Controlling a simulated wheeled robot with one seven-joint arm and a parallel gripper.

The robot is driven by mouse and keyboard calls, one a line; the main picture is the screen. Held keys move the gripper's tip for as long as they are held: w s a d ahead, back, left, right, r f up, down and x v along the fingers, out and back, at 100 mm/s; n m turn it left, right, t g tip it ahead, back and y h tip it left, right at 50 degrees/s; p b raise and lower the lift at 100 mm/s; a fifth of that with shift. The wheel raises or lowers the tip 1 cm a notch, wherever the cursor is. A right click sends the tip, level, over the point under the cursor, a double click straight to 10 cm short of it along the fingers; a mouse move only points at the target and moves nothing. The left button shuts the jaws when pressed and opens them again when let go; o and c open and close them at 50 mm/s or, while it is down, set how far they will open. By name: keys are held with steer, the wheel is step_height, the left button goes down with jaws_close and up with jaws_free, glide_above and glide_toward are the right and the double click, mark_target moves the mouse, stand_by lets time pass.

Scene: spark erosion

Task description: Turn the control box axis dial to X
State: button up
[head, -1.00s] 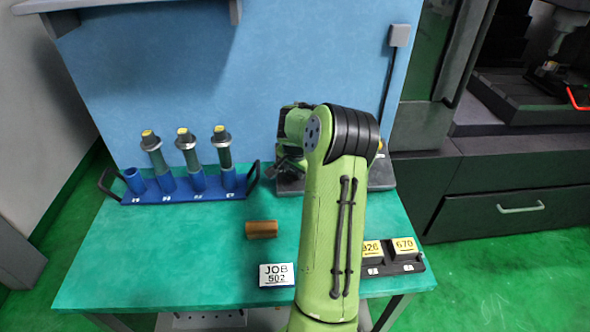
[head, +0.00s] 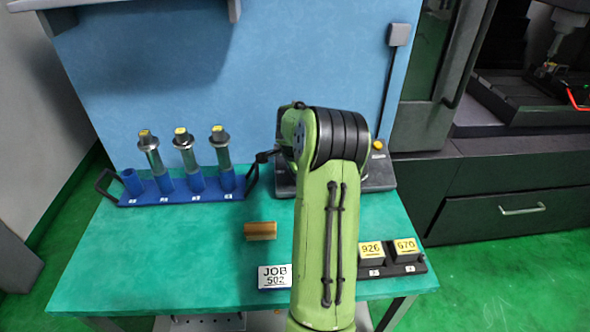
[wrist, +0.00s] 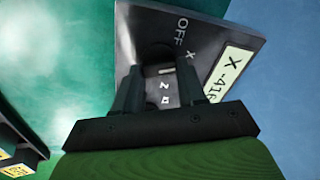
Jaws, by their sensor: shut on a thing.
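The control box (head: 378,180) is a dark, flat box at the back right of the bench, mostly behind my arm in the head view. In the wrist view the control box (wrist: 212,30) shows its face, with white marks "OFF", "X" and "Z" and a pale display (wrist: 230,72) reading X and a number. The dark dial (wrist: 155,52) is between my fingers, partly hidden by them. My gripper (wrist: 160,78) is shut on the dial. Which mark the dial points at I cannot tell. The head view hides my gripper behind my arm.
A blue rack (head: 180,198) with several upright holders stands at the left. A copper-coloured cylinder (head: 261,231), a JOB 502 card (head: 275,276) and a black tray (head: 395,267) with two yellow-labelled blocks are nearer the front. The front left of the bench (head: 150,265) is clear.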

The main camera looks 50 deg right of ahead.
steer(key=o, duration=1.1)
steer(key=shift+c, duration=0.2)
steer(key=p+v, duration=0.2)
steer(key=v, duration=1.3)
steer(key=shift+r, duration=0.4)
